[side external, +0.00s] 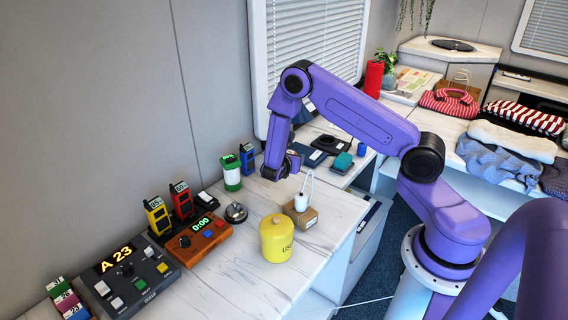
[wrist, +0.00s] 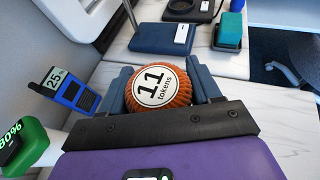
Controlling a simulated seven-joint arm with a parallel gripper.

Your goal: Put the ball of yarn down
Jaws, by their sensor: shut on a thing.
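The ball of yarn (wrist: 182,92) is orange and ridged, with a round white label reading "11 tokens". In the wrist view it sits between the two dark blue fingers of my gripper (wrist: 160,85), which is shut on it. In the side view my gripper (side external: 284,166) points down over the back part of the marble-topped counter (side external: 245,275). The ball is mostly hidden there, and I cannot tell its height above the counter.
A white-and-green jar (side external: 232,173), a blue handset (side external: 247,158) and a silver bell (side external: 236,212) stand left of my gripper. A yellow canister (side external: 277,240) and a small cardboard box (side external: 300,217) are in front. The front counter has bare room.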

